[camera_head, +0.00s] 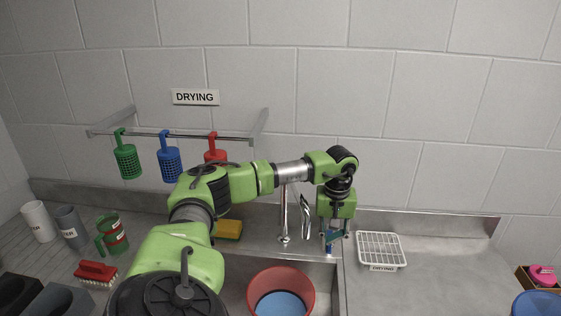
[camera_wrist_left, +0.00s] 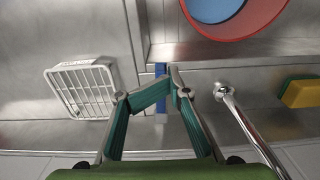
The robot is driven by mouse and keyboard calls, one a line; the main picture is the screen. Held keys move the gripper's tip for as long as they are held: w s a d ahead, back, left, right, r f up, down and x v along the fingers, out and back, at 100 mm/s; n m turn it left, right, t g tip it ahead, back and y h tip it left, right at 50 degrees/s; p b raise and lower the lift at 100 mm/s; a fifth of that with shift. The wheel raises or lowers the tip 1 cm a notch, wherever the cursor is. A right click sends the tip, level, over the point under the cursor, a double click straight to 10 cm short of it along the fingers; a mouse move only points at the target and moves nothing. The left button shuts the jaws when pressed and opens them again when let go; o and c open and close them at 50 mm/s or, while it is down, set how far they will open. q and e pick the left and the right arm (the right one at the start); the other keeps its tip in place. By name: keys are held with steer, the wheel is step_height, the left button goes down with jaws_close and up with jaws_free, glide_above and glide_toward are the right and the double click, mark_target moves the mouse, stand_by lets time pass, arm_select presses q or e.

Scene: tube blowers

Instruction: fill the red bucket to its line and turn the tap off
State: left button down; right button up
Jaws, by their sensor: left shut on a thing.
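The red bucket (camera_head: 310,293) stands in the sink under the spout, with a blue surface of water inside. Its rim also shows at the top of the left wrist view (camera_wrist_left: 277,18). I cannot make out its fill line. The chrome tap (camera_head: 284,215) rises behind the sink, and its pipe crosses the left wrist view (camera_wrist_left: 242,118). My left gripper (camera_head: 333,237) points down right of the tap, shut on a narrow blue piece, seemingly the tap handle (camera_wrist_left: 160,70). The gripper's fingers partly hide this piece. My right gripper is not in view.
A white drying rack (camera_head: 381,250) lies on the counter right of the gripper. A yellow-green sponge (camera_head: 229,229) is left of the tap. Perforated cups hang from a rail (camera_head: 150,135). A red brush (camera_head: 96,272) and green cup (camera_head: 112,235) stand at left.

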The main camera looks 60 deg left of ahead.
arm_select(q)
steer(key=shift+d+f, duration=0.1)
step_height(320, 180, up, 7)
steer(key=a+p, duration=0.1)
steer(key=p, duration=0.3)
steer(key=shift+s+p, duration=0.35)
steer(key=shift+p, duration=0.05)
stand_by(0.5)
